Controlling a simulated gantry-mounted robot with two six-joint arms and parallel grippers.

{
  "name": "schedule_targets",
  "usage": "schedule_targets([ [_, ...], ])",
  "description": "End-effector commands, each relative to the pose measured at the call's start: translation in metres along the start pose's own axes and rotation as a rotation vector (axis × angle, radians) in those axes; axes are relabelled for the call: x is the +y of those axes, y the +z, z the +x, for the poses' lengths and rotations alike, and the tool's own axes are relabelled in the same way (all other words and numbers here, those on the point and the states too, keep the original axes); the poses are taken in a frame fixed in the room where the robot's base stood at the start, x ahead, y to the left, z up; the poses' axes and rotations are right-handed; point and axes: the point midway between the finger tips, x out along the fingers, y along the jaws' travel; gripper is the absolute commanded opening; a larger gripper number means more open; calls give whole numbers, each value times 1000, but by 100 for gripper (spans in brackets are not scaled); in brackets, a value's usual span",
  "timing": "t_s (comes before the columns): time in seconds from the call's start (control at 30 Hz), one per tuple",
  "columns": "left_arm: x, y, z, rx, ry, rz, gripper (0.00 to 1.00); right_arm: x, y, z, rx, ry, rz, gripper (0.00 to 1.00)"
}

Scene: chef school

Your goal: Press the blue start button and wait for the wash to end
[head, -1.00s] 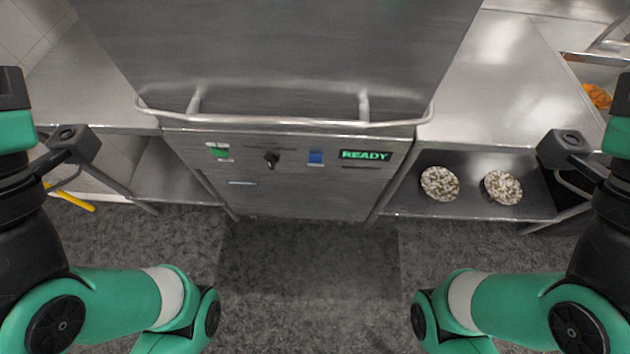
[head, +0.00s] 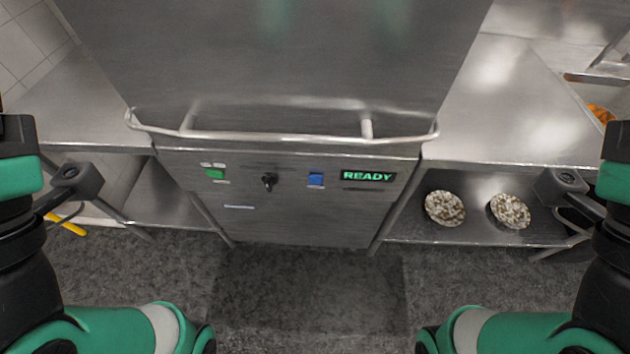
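The blue start button (head: 316,179) is on the steel front panel of the dishwasher (head: 290,215), right of a black knob (head: 269,181). A display (head: 368,176) to its right reads READY in green. Nothing touches the button. The machine's hood is down, with its long bar handle (head: 280,137) above the panel. My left gripper (head: 72,184) shows only in part at the left edge, well away from the button. My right gripper (head: 562,187) shows in part at the right edge, also far from it. The fingers of both cannot be made out clearly.
A green switch (head: 215,173) is left of the knob. Steel counters flank the machine; the right one (head: 500,110) is bare near it. Two speckled round plates (head: 445,208) (head: 510,211) lie on the shelf below. The floor in front is clear.

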Motion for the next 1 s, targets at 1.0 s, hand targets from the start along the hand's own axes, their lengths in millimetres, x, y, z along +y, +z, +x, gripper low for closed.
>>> schedule_targets([
  [1.0,0,0,0,0,0,0,0,0,0,0,0,0,0,50],
])
